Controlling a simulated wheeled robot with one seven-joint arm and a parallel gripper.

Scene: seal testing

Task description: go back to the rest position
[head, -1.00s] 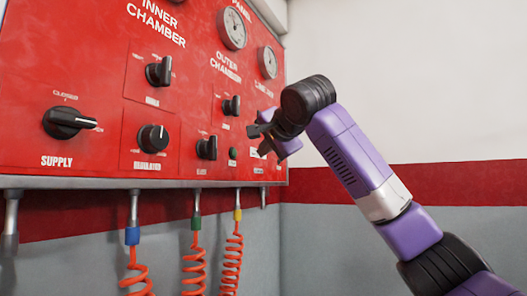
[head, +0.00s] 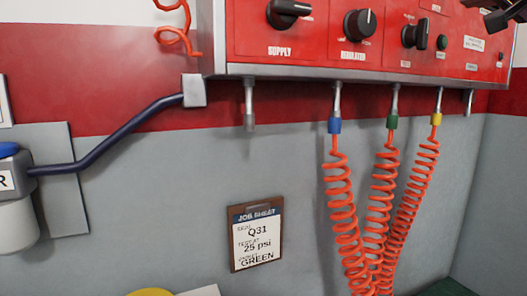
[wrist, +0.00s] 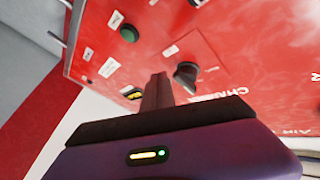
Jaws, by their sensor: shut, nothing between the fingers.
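My gripper (head: 503,17) shows only in part at the top right corner of the head view, in front of the right part of the red control panel (head: 320,62). In the wrist view my gripper (wrist: 157,92) is shut with nothing between its fingers. It points toward the panel, with a black knob (wrist: 186,76) close beside the fingertips in the picture. I cannot tell the exact gap to the panel. Most of my arm is out of the head view.
Orange coiled hoses (head: 345,215) hang from fittings under the panel. A job sheet clipboard (head: 257,235) is on the grey wall. A dark blue pipe (head: 125,128) runs at the left. A green button (wrist: 129,33) shows in the wrist view.

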